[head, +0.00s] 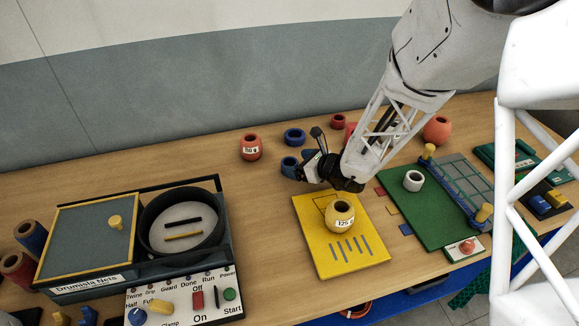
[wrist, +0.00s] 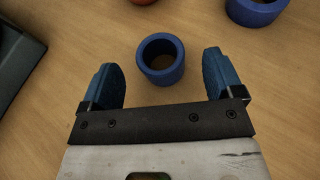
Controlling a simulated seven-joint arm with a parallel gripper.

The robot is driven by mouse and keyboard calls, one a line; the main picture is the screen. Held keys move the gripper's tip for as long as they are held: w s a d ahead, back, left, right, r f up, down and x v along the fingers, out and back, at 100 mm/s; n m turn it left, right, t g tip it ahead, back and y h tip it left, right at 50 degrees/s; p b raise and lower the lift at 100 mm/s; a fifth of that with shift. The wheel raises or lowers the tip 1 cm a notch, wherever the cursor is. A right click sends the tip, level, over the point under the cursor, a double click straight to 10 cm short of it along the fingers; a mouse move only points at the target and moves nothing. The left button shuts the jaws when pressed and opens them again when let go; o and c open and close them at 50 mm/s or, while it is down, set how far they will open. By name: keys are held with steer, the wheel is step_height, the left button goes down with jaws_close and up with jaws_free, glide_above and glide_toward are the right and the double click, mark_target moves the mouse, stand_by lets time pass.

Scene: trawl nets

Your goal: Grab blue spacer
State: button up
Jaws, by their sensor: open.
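A blue spacer (wrist: 163,76), a short ring with an open hole, stands upright on the wooden table in the wrist view. In the head view it shows as a small blue ring (head: 289,169), partly crowded by my gripper. My gripper (head: 303,167) is open and empty, with blue fingers. In the wrist view the spacer sits ahead of and between the two fingertips (wrist: 158,70), with a gap on each side. The finger pads do not touch it.
A wider blue ring (head: 294,136) and an orange weight (head: 251,147) stand behind the spacer. A yellow board (head: 320,258) with a yellow float (head: 341,214) lies in front. The drum machine (head: 78,238) is at left; bare table lies between.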

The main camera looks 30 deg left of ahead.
mark_target(284, 161)
steer(key=shift+x, duration=1.5)
steer(key=shift+c, duration=0.4)
steer(key=c, duration=0.9)
steer(key=shift+r, duration=0.15)
steer(key=shift+r, duration=4.9)
